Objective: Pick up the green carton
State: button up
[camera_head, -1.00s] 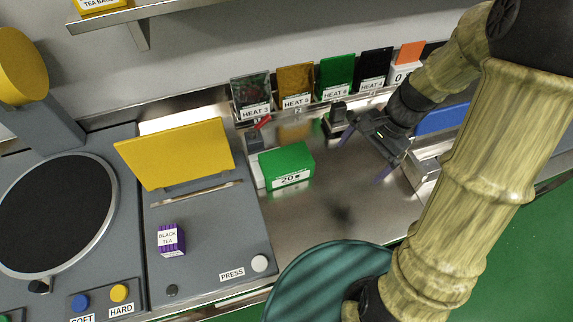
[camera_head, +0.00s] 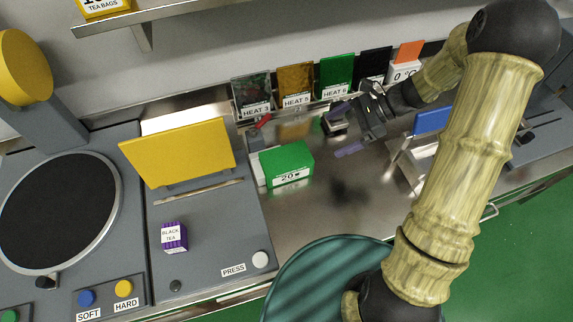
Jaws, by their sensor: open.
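The green carton (camera_head: 287,160) lies on the steel counter, right of the grey press, with a white label marked 20 on its front side. My gripper (camera_head: 341,130) is to the right of the carton and a little behind it. Its purple-tipped fingers are spread apart and point left, toward the carton. Nothing is between them, and they do not touch the carton. The whole top and front of the carton are visible.
Several HEAT cards (camera_head: 296,85) stand in a rack along the back wall. A purple BLACK TEA box (camera_head: 174,237) sits on the press (camera_head: 215,225) with its raised yellow lid (camera_head: 180,153). The counter before the carton is clear.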

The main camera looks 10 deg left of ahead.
jog(key=p, duration=0.2)
send_near(291, 156)
jog(key=x, duration=0.5)
jog(key=shift+p+x, duration=1.05)
jog(key=shift+x, duration=1.55)
jog(key=shift+s+d, duration=0.1)
jog(key=c, duration=1.2)
